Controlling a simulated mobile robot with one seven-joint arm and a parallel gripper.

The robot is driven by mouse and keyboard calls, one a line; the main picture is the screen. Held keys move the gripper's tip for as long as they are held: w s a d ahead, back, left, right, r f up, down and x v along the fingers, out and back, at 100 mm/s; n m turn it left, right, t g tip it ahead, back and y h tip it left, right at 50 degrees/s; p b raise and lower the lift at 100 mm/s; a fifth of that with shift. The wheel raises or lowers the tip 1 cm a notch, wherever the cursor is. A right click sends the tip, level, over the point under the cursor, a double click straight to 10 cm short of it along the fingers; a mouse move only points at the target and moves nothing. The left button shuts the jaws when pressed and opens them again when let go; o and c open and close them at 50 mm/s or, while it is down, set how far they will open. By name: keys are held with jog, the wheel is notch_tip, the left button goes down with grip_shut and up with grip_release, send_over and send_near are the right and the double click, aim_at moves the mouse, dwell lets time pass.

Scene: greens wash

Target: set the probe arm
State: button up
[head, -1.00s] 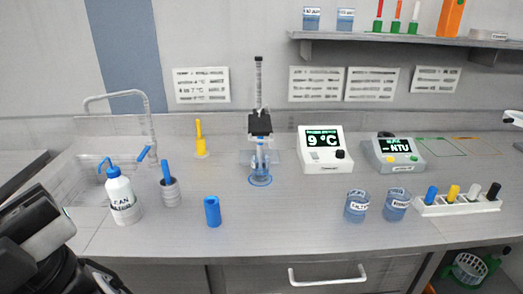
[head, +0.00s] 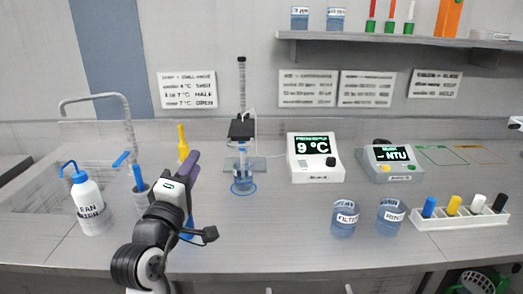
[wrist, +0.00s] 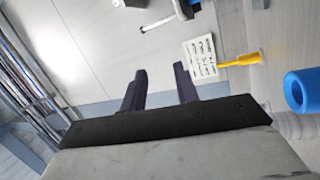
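The probe stand (head: 242,85) stands upright at the middle back of the bench, with a black clamp block (head: 242,129) on its rod. A probe hangs below the block into a clear blue-based vessel (head: 243,184). The meter (head: 316,158) beside it reads 9 °C. My gripper (head: 191,165) is left of the stand, above the bench and apart from it. In the wrist view its two dark fingers (wrist: 160,82) are spread with nothing between them. The stand cannot be made out in the wrist view.
A blue cylinder (wrist: 303,90) and a yellow tool (head: 183,144) are close to my gripper. A wash bottle (head: 89,203) and tap (head: 128,125) are left. Two labelled beakers (head: 344,218) and a rack (head: 460,218) are right. The NTU meter (head: 391,164) stands behind.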

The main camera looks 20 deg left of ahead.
aim_at(241, 146)
jog(key=w+d+f+g+h, duration=0.2)
jog(key=w+d+f+h, duration=0.1)
jog(key=d+f+h, duration=0.1)
jog(key=shift+y, duration=0.4)
jog(key=w+r+p, duration=0.1)
jog(key=w, duration=0.3)
jog(key=w+d+p, duration=0.1)
jog(key=w, duration=0.3)
jog(key=w+r+p, duration=0.1)
jog(key=w, duration=0.3)
jog(key=shift+w+d+r, duration=0.15)
jog(key=shift+w+r, duration=0.05)
jog(key=shift+r, duration=0.1)
jog(key=shift+c, duration=0.3)
grip_shut()
